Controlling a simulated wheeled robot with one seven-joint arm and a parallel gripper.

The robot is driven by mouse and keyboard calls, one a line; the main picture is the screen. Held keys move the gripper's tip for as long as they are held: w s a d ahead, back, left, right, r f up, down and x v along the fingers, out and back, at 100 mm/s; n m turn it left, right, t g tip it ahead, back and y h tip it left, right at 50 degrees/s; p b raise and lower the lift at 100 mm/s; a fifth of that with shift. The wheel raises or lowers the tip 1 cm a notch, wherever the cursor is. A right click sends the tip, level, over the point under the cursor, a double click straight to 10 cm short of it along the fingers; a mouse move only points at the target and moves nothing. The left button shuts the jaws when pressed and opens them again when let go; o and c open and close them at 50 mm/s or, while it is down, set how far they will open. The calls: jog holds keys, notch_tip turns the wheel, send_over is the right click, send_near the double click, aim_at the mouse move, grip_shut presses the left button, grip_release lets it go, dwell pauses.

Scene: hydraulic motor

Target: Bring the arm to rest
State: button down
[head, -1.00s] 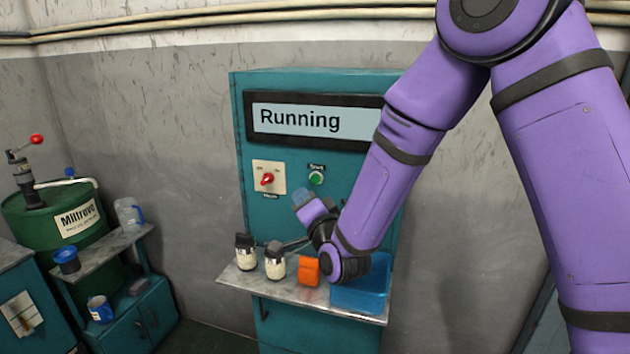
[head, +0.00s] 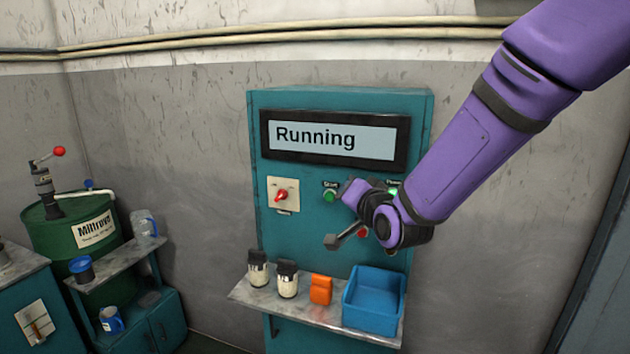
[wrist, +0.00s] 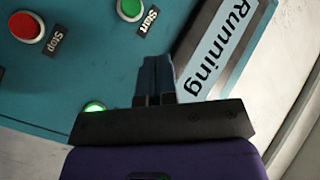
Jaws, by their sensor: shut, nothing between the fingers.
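My purple arm (head: 480,140) reaches in from the upper right of the head view. My gripper shows in the wrist view (wrist: 157,78) with its two dark fingers side by side, shut and empty. In the head view its purple hand is in front of the cabinet's button area, and its fingertips are hard to make out. The teal cabinet (head: 340,255) has a display (head: 335,139) reading "Running". The green Start button (head: 329,195) is left of the hand, and a red button (head: 363,233) is just below it. The wrist view shows the red button labelled Stop (wrist: 27,25).
A red rotary switch (head: 281,195) is on the cabinet's left. The shelf (head: 262,297) below holds two jars (head: 287,284), an orange block (head: 321,290) and a blue bin (head: 372,305). A green barrel (head: 60,235) stands at the left. The wall between is clear.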

jog(key=s+d+r+n+g+h, duration=0.25)
jog(key=s+d+r, duration=0.2)
jog(key=d, duration=0.35)
jog(key=s+d+g+h, duration=0.1)
jog(key=s+d+g, duration=0.1)
jog(key=s+d, duration=0.3)
jog(key=s+d+r+n+g+h, duration=0.1)
jog(key=s+d+g, duration=0.2)
jog(key=s, duration=1)
jog(key=s+d+g+h, duration=0.2)
jog(key=s+d+g, duration=0.1)
jog(key=s+d, duration=0.4)
jog(key=s, duration=0.2)
jog(key=shift+s+r, duration=0.35)
jog(key=shift+r, duration=0.05)
jog(key=shift+n, duration=0.25)
